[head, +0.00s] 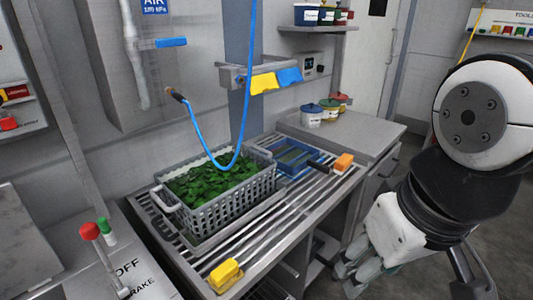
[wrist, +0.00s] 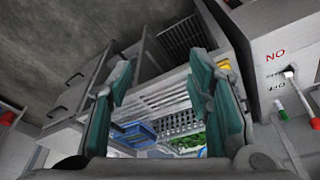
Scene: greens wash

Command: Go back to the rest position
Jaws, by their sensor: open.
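My gripper (head: 362,272) hangs at the lower right of the head view, off the right side of the slatted metal bench (head: 284,225) and apart from it. In the wrist view my gripper (wrist: 165,95) shows two teal-padded fingers spread wide with nothing between them. The grey crate (head: 233,212) of green leaves (head: 210,186) sits on the bench, and part of it shows beyond the fingers in the wrist view (wrist: 182,142).
A blue tray (head: 290,157), an orange block (head: 344,162) and a yellow sponge or brush (head: 226,274) lie on the bench. A blue hose (head: 247,85) hangs over the crate. A lever with a red knob (head: 90,231) stands at left. Grey floor is open at right.

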